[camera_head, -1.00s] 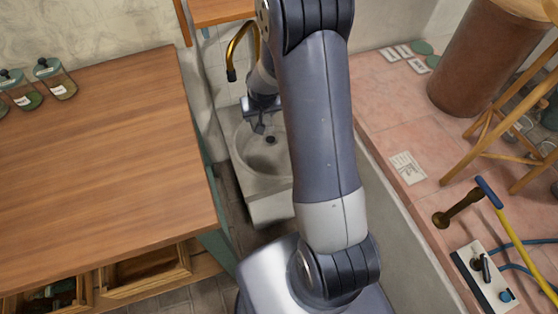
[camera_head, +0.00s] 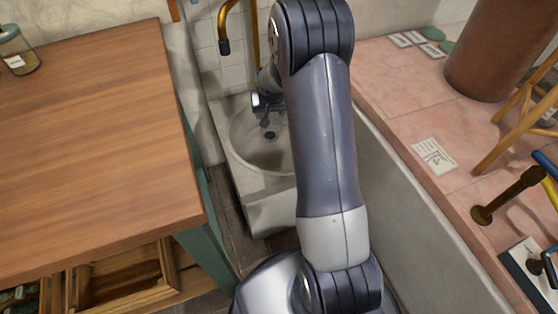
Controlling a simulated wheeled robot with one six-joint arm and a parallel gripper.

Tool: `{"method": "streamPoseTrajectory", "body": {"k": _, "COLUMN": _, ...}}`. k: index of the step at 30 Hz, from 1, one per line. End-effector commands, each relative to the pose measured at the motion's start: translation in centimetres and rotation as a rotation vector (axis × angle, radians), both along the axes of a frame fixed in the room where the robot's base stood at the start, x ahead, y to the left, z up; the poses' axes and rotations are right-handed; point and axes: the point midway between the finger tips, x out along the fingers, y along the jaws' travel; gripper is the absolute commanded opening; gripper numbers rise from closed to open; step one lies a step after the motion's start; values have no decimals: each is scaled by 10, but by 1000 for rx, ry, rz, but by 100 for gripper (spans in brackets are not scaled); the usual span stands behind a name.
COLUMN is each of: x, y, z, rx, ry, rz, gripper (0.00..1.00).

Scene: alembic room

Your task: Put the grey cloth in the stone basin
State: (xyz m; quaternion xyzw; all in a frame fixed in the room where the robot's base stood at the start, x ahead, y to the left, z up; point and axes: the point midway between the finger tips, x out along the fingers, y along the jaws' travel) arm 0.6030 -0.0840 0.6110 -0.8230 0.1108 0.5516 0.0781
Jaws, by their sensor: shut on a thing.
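The stone basin (camera_head: 243,140) is a grey sink with a round bowl and a dark drain, between the wooden counter and the pink tiled ledge. My gripper (camera_head: 264,122) is over the bowl's back left part, pointing down, partly hidden by my arm. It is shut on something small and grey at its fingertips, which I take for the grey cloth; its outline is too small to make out. I see no other grey cloth. My arm also hides the right side of the basin.
A brass tap (camera_head: 223,30) with a black nozzle hangs behind the basin. A wooden counter (camera_head: 100,140) with open drawers (camera_head: 120,280) is at left, with a glass jar (camera_head: 17,50). The pink ledge (camera_head: 405,90) at right bears a brown cylinder (camera_head: 490,50) and a wooden stool (camera_head: 515,125).

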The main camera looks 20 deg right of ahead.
Motion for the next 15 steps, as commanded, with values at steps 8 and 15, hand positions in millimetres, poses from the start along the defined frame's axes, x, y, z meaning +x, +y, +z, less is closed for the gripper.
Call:
{"method": "streamPoseTrajectory", "body": {"k": 8, "x": 13, "y": -13, "z": -54, "rx": -2, "ry": 0, "rz": -36, "gripper": 39}}
{"method": "streamPoseTrajectory", "body": {"k": 15, "x": 22, "y": -24, "z": -91, "rx": -5, "ry": -1, "rz": -67, "gripper": 39}}
